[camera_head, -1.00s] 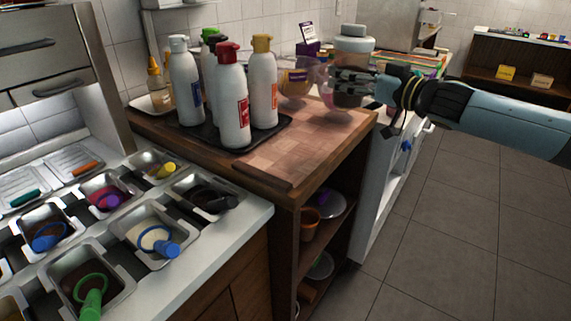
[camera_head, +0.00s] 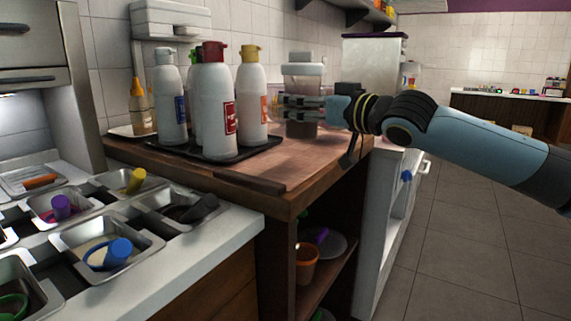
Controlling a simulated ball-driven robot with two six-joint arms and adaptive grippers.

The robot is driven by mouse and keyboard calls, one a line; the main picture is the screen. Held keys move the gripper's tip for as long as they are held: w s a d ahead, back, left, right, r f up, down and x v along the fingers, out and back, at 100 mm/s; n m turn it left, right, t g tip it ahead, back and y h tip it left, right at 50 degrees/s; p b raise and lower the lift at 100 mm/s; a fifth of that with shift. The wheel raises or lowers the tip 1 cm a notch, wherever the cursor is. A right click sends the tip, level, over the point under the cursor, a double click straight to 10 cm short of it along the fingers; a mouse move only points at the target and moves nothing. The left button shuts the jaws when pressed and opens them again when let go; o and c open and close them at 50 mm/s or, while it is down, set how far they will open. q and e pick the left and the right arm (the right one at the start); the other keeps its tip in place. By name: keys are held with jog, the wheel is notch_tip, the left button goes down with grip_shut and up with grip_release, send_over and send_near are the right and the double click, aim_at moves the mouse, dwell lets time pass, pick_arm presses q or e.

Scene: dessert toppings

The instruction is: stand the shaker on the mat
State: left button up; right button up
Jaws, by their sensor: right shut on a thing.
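The shaker (camera_head: 303,71) has a pale grey lid and a see-through body with dark contents lower down. It is upright above or on the far right part of the wooden counter; I cannot tell whether its base touches. My right gripper (camera_head: 300,102) comes in from the right and is shut around the shaker's middle, its fingers hiding part of the body. A black mat-like tray (camera_head: 262,146) lies on the counter to the left, under the squeeze bottles; no other mat is clear to see. My left gripper is out of view.
Several white squeeze bottles (camera_head: 215,110) with coloured caps crowd the black tray. The wooden counter (camera_head: 300,164) is bare in front of the shaker. Metal topping bins (camera_head: 100,250) with scoops fill the lower left.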

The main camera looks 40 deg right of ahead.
aim_at(296, 138)
jog(key=a+f, duration=0.1)
jog(key=w+a+f+b, duration=0.1)
jog(key=a, duration=0.1)
jog(key=shift+a, duration=0.1)
notch_tip(296, 138, down, 4)
jog(key=shift+r+b, duration=0.1)
jog(key=shift+b, duration=0.7)
jog(key=o, duration=1.5)
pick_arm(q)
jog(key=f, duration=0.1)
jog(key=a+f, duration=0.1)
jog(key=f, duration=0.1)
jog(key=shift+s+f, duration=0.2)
